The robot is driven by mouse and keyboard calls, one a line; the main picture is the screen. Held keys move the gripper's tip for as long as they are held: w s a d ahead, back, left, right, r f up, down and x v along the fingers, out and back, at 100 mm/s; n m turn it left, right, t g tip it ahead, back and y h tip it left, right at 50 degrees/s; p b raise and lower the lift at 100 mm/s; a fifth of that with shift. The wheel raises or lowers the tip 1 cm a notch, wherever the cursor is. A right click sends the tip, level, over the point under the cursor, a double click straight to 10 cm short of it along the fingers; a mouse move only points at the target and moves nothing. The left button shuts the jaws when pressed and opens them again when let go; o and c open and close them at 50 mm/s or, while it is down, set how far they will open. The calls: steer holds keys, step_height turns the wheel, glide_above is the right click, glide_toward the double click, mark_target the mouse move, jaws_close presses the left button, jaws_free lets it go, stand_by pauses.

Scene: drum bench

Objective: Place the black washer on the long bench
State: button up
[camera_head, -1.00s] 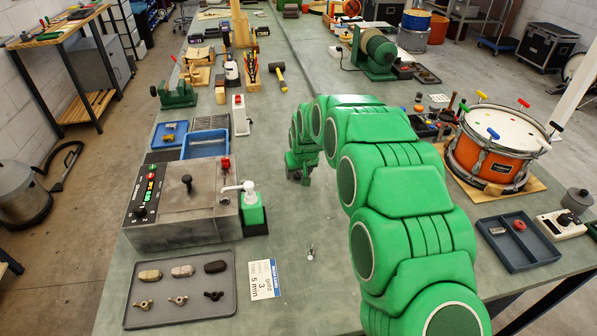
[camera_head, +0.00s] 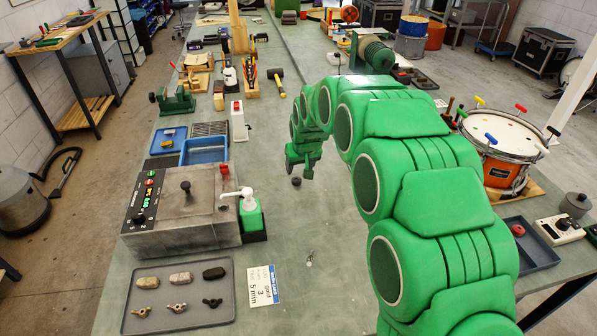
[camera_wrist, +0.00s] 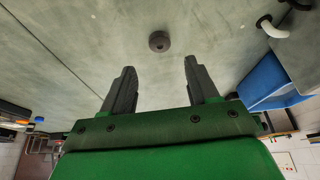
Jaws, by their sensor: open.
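The black washer (camera_head: 296,181), a small dark round piece, lies on the long bench (camera_head: 300,225) just below my gripper (camera_head: 303,168) in the head view. In the wrist view the washer (camera_wrist: 159,41) rests flat on the grey-green bench top, beyond the fingertips and roughly centred between them. My gripper (camera_wrist: 160,66) is open there, with nothing between its fingers. A clear gap shows between the fingers and the washer.
A grey control box (camera_head: 180,205) and a white-spouted green bottle (camera_head: 250,215) stand left of my gripper. Blue bins (camera_head: 205,149) lie behind the box. A small metal piece (camera_head: 309,258) lies nearer on the bench. Bare bench surrounds the washer.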

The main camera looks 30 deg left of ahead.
steer(key=v, duration=0.4)
steer(key=shift+r, duration=0.2)
steer(key=shift+d, duration=0.15)
steer(key=s+d+r+m+g+h, duration=0.1)
steer(key=s+d+r+m, duration=0.2)
steer(key=d, duration=0.9)
steer(key=s+d+r+h, duration=0.15)
steer(key=d+r, duration=0.25)
steer(key=d, duration=0.8)
steer(key=s+d+r+m+g, duration=0.15)
steer(key=s+d+r, duration=0.25)
steer(key=d, duration=0.8)
steer(key=s+d+m+g, duration=0.1)
steer(key=s+d+m, duration=0.1)
steer(key=s+d, duration=0.8)
steer(key=s+d+m+g+h, duration=0.1)
steer(key=s+d+m, duration=0.2)
steer(key=s+d, duration=0.7)
steer(key=s, duration=0.7)
steer(key=shift+s+m, duration=0.15)
steer(key=shift+m, duration=0.2)
